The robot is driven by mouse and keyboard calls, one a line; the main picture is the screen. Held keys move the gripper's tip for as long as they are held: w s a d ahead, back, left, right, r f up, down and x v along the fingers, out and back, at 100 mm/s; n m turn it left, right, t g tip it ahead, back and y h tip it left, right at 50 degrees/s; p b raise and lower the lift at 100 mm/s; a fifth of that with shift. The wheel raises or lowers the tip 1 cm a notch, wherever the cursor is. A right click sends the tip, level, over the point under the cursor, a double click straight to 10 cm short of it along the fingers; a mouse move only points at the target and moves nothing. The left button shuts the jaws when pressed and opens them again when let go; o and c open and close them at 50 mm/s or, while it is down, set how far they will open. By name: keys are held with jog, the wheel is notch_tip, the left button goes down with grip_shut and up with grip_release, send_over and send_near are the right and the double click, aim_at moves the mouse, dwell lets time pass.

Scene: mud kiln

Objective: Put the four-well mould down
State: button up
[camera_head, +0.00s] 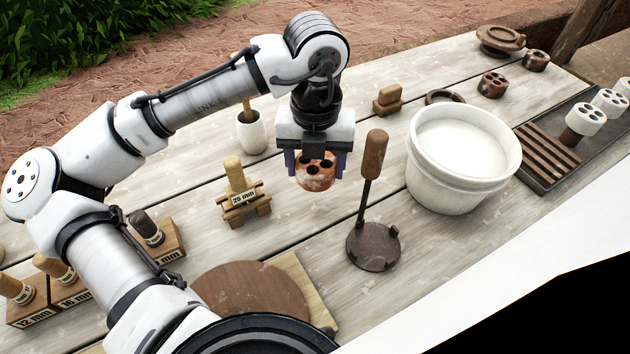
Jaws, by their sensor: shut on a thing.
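The four-well mould (316,176) is a short reddish-brown cylinder with round wells in its top and pale smears on its side. My gripper (316,168) points down and is shut on the mould, with a dark finger on each side of it. The mould is near the middle of the table (300,225). Whether its underside touches the boards or hangs a little above them I cannot tell. The far part of the mould is hidden by the gripper body.
Right of the mould stand a dark iron with an upright wooden handle (373,155) and a white bucket (460,165). Similar moulds (492,84) sit far right. Bare boards lie between mould and stand.

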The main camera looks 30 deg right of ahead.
aim_at(315, 195)
jog(key=shift+f, duration=2.45)
jog(key=shift+f, duration=0.1)
jog(key=shift+f+b, duration=0.1)
jog(key=shift+b, duration=0.2)
jog(key=o, duration=1.1)
